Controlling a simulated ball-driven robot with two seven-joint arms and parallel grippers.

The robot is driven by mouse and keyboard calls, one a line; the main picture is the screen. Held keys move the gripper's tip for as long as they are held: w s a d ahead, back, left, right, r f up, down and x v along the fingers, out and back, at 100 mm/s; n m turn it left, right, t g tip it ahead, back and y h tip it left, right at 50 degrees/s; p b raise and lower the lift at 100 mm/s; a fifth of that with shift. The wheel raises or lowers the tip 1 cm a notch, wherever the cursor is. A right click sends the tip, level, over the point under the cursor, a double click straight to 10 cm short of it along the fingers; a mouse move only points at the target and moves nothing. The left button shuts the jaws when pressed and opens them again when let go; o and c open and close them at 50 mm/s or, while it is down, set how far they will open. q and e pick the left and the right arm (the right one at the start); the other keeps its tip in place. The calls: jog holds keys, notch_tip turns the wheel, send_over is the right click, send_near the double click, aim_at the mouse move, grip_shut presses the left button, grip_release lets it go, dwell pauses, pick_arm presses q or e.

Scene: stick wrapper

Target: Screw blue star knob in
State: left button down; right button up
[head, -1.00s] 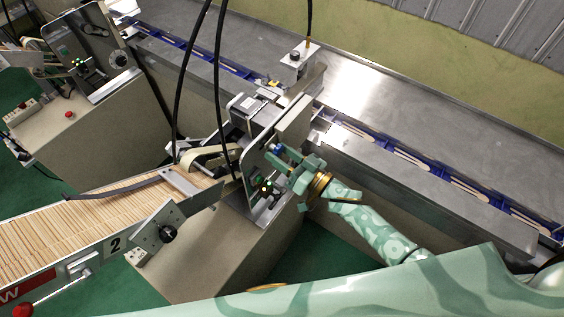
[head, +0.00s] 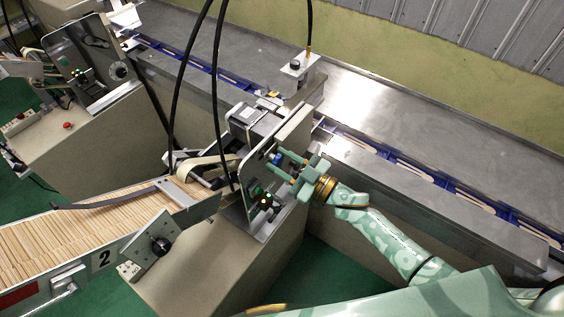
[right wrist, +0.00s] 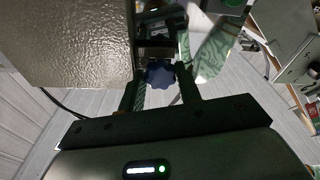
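The blue star knob (right wrist: 160,75) shows in the right wrist view, between the two fingers of my right gripper (right wrist: 163,88). The fingers stand apart, one on each side of it, and I see no clear grip on it. In the head view the right gripper (head: 279,166) reaches in from the right to the upright metal plate (head: 262,150) of the stick feeder. The blue knob (head: 277,158) shows there as a small blue spot, partly hidden by the fingers. The knob's shaft is hidden. My left gripper is not in view.
A feeder chute (head: 50,235) full of wooden sticks slopes in from the left. A black hand knob (head: 160,245) is on its side. Black cables (head: 216,90) hang close to the plate. A long steel conveyor (head: 420,185) with blue stick holders runs behind the gripper.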

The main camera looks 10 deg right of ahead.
jog(key=shift+d, duration=0.1)
grip_shut()
jog(key=m+p, duration=0.3)
jog(key=m, duration=0.1)
jog(key=m+t+h+p, duration=0.1)
jog(key=m+p, duration=0.1)
jog(key=m, duration=0.3)
jog(key=shift+r+p, duration=0.1)
jog(key=shift+p, duration=0.3)
jog(key=m+h+p, duration=0.1)
jog(key=m+p, duration=0.1)
jog(key=m, duration=0.3)
jog(key=m+p, duration=0.3)
jog(key=m, duration=0.2)
jog(key=shift+m+h, duration=0.4)
jog(key=shift+m+p, duration=0.3)
jog(key=shift+m, duration=0.9)
jog(key=shift+f+m+g, duration=0.3)
jog(key=shift+f+m, duration=0.05)
jog(key=shift+m, duration=0.85)
jog(key=o, duration=0.5)
grip_release()
